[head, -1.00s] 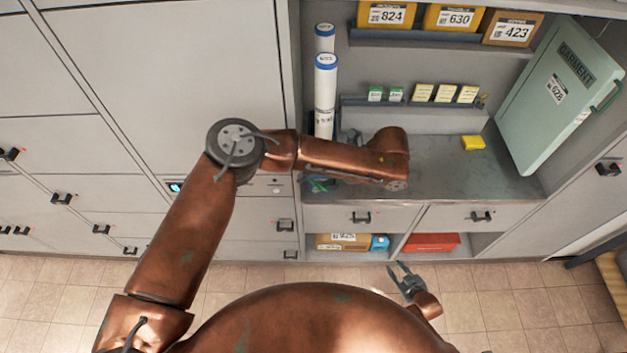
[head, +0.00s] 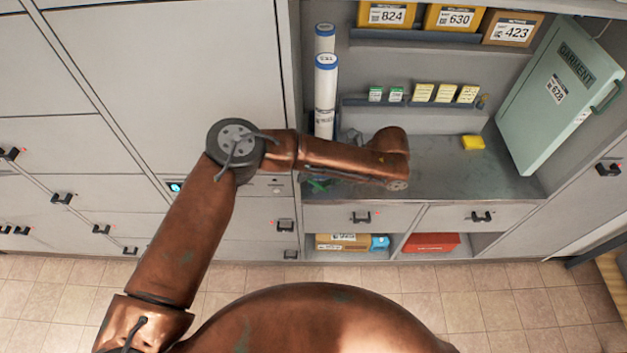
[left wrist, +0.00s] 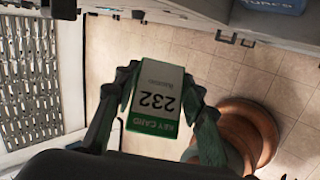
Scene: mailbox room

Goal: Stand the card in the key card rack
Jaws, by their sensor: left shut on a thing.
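A white key card with green edges and the number 232 (left wrist: 158,92) is held between the two fingers of my left gripper (left wrist: 160,76) in the left wrist view. In the head view my left gripper is mostly hidden behind my arm; a bit of green (head: 319,184) shows near the counter's left front edge. The likely key card rack is the grey ledge (head: 400,104) on the back wall, with green-and-white cards (head: 376,94) at its left and pale yellow ones (head: 445,93) farther right. My right gripper is out of view.
White tubes with blue caps (head: 325,95) stand at the counter's left. A yellow block (head: 473,143) lies on the grey counter (head: 450,178). A green garment case (head: 550,110) leans at the right. The counter's middle right is clear.

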